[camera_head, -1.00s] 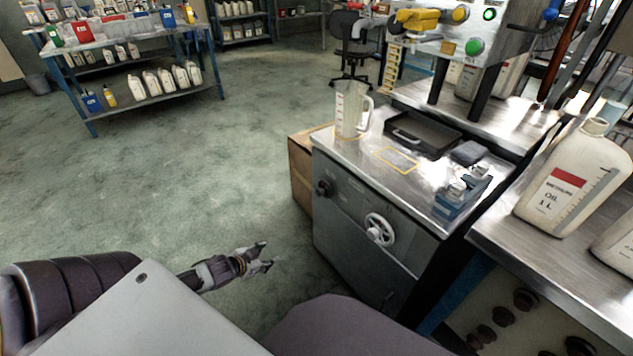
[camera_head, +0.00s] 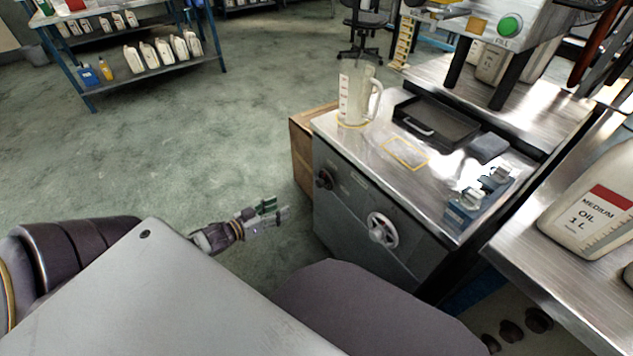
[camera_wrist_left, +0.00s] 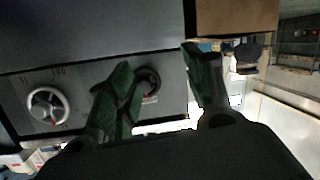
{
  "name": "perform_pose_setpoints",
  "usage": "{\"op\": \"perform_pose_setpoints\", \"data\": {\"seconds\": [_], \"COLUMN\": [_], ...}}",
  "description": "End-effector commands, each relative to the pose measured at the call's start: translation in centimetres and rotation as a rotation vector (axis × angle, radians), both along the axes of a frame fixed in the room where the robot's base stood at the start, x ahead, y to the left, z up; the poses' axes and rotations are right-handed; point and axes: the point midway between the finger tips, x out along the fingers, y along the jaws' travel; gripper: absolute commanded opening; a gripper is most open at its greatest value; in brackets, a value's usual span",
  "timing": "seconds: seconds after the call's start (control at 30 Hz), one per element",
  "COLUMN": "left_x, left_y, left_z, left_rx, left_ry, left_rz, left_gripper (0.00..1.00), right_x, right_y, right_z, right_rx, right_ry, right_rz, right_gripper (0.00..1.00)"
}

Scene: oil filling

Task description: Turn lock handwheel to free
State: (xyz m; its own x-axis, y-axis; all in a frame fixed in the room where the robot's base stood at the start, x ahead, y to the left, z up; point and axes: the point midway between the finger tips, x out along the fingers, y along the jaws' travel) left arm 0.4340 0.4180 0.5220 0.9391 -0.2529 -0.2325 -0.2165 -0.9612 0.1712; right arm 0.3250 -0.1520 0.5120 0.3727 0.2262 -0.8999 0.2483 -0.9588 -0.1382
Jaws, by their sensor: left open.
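The white lock handwheel (camera_head: 382,230) is on the front of a dark grey cabinet (camera_head: 345,215). It also shows at the left in the left wrist view (camera_wrist_left: 48,105). A dark round knob (camera_head: 324,179) sits left of it on the same front; in the left wrist view the knob (camera_wrist_left: 148,80) is partly behind a finger. My left gripper (camera_head: 272,212) is open and empty, left of the cabinet and apart from the handwheel. Its green fingers (camera_wrist_left: 165,85) show spread in the left wrist view. The right gripper is not in view.
A clear measuring jug (camera_head: 357,95), a black tray (camera_head: 436,124) and a blue holder (camera_head: 478,199) stand on the cabinet top. A cardboard box (camera_head: 302,150) is at its left side. An oil bottle (camera_head: 590,205) stands on the right bench. The floor at left is clear.

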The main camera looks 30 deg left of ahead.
Motion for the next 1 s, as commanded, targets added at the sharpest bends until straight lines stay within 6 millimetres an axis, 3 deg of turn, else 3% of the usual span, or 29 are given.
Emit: {"op": "perform_pose_setpoints", "data": {"seconds": [0.4,1.0], "left_x": [-0.2,-0.1], "left_y": [-2.6,-2.6], "left_z": [5.1,5.1], "left_rx": [-0.297,-0.353], "left_ry": [-0.144,-0.128], "left_rz": [-0.084,-0.08], "left_gripper": [0.51,0.51], "right_x": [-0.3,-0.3], "right_y": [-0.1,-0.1], "right_z": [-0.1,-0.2], "right_rx": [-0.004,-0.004], "right_ry": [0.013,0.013], "right_rz": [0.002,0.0], "right_gripper": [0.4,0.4]}}
